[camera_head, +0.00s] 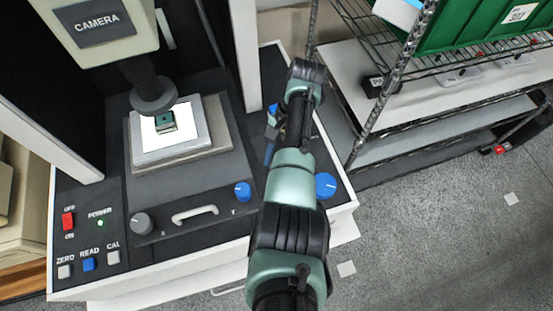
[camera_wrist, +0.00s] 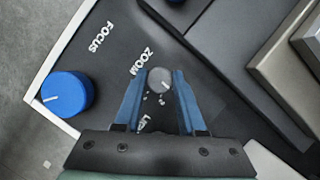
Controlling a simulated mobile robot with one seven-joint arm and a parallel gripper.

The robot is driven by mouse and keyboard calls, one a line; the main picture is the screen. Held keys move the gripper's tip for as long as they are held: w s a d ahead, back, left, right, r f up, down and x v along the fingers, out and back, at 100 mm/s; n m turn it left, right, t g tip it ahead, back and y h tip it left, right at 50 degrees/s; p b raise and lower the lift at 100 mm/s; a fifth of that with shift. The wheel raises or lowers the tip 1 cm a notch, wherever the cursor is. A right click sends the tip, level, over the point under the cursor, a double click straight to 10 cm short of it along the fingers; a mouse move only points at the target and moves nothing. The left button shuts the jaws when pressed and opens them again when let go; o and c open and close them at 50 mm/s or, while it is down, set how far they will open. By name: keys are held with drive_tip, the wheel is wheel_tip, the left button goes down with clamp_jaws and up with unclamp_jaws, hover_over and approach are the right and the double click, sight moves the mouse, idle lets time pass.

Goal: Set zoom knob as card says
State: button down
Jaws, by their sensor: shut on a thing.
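The zoom knob (camera_wrist: 160,78) is a small round grey knob with a light pointer mark, beside the word ZOOM on the black panel in the wrist view. My gripper (camera_wrist: 156,84) has its two blue fingers on either side of the knob and is shut on it. Small scale marks show beside the knob, but I cannot read the setting. In the head view my gripper (camera_head: 270,133) is over the machine's right side, and my arm hides the knob. I cannot make out a card with a setting in either view.
The blue focus knob (camera_wrist: 66,93) sits left of the zoom knob; it also shows in the head view (camera_head: 326,185). The stage (camera_head: 150,155) carries a small green part under the camera head (camera_head: 95,25). A wire rack (camera_head: 385,75) stands close on the right.

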drive_tip(key=shift+r, duration=0.1)
drive_tip(key=c, duration=0.5)
unclamp_jaws()
drive_tip(key=p+v, duration=0.1)
drive_tip(key=v, duration=1.2)
drive_tip(key=shift+p, duration=0.35)
